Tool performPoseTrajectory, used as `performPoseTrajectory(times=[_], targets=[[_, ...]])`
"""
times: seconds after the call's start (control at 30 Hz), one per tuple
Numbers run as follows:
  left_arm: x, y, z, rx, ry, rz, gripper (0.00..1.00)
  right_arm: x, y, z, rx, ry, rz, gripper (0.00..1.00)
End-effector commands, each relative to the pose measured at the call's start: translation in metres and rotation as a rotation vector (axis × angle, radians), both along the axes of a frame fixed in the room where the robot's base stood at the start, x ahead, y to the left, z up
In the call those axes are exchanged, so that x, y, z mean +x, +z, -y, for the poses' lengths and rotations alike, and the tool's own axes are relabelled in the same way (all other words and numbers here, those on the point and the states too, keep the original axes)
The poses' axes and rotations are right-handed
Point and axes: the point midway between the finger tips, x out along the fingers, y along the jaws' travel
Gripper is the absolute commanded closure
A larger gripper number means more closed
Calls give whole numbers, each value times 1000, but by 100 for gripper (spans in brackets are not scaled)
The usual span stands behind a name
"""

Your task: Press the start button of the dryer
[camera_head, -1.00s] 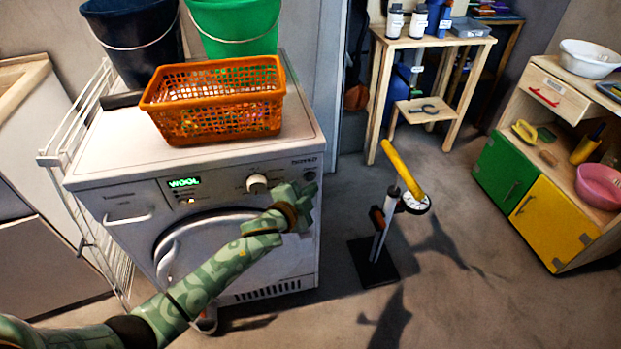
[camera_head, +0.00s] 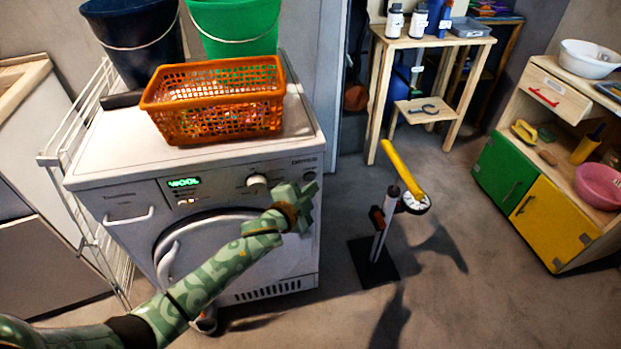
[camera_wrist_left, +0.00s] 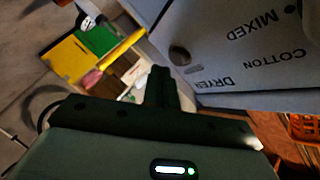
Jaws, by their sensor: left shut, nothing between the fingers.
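The white dryer (camera_head: 130,185) stands at the left, with a lit green display (camera_head: 184,182) reading WOOL and a round dial (camera_head: 257,183). A small dark round button (camera_head: 310,176) sits at the right end of its panel, under the word DRYER. It also shows in the left wrist view as a dark button (camera_wrist_left: 180,55). My left gripper (camera_head: 312,188) is shut and empty, in front of the panel just below the button. In the wrist view the closed fingertips (camera_wrist_left: 160,72) appear close beside the button; I cannot tell whether they touch. My right gripper is not in view.
An orange basket (camera_head: 215,112), a dark bucket (camera_head: 135,45) and a green bucket (camera_head: 235,28) stand on the dryer. A stand with a yellow handle (camera_head: 403,168) is on the floor to the right. A wire rack (camera_head: 85,180) is at the dryer's left.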

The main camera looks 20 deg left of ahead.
Motion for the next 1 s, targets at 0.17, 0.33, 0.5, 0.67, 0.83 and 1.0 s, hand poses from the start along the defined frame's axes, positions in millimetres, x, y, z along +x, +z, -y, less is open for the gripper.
performPoseTrajectory(times=[0.17, 0.33, 0.5, 0.67, 0.83, 1.0], targets=[[0, 0, 0, 0, 0, 0, 100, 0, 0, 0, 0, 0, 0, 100], [1, 0, -1, 0, 0, 0, 100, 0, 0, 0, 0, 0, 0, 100], [5, 1, -4, 1, 0, 1, 100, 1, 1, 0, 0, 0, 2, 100], [7, 1, -5, 0, 0, 0, 100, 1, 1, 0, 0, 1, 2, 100], [7, 0, -5, 0, 0, 0, 100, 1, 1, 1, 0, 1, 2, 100], [7, 0, -5, 0, 0, 0, 100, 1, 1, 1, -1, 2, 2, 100]])
